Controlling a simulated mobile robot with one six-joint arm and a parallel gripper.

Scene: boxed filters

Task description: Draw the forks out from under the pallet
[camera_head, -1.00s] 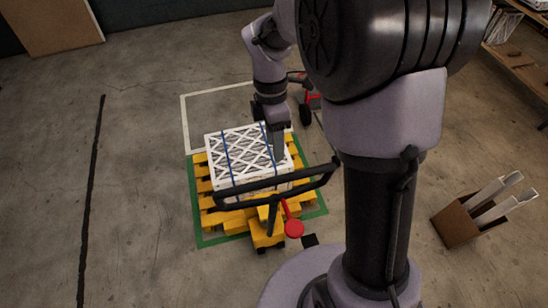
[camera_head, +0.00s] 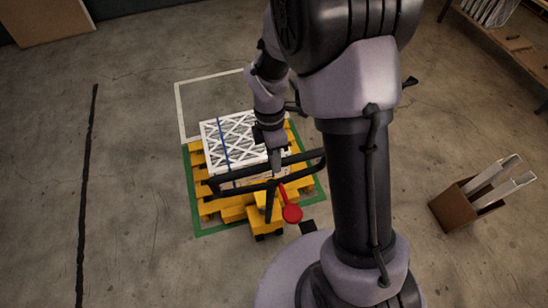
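The yellow pallet (camera_head: 198,172) lies inside a green floor outline (camera_head: 190,200). A boxed filter (camera_head: 222,140) with a white lattice top and a blue strap sits on it. A yellow pallet truck (camera_head: 262,228) stands at the pallet's near side, with a black loop handle (camera_head: 238,190) and a red lever (camera_head: 291,212). Its forks are hidden under the pallet and load. My gripper (camera_head: 275,162) points down at the far bar of the handle, by the box's right side. Whether its fingers are open or shut on the bar is too small to tell.
A white floor outline (camera_head: 178,110) lies behind the pallet. A brown carton with white pieces (camera_head: 455,212) stands at the right. A wooden shelf (camera_head: 520,45) is at the upper right. A black line (camera_head: 86,180) runs down the left floor. Floor at left is clear.

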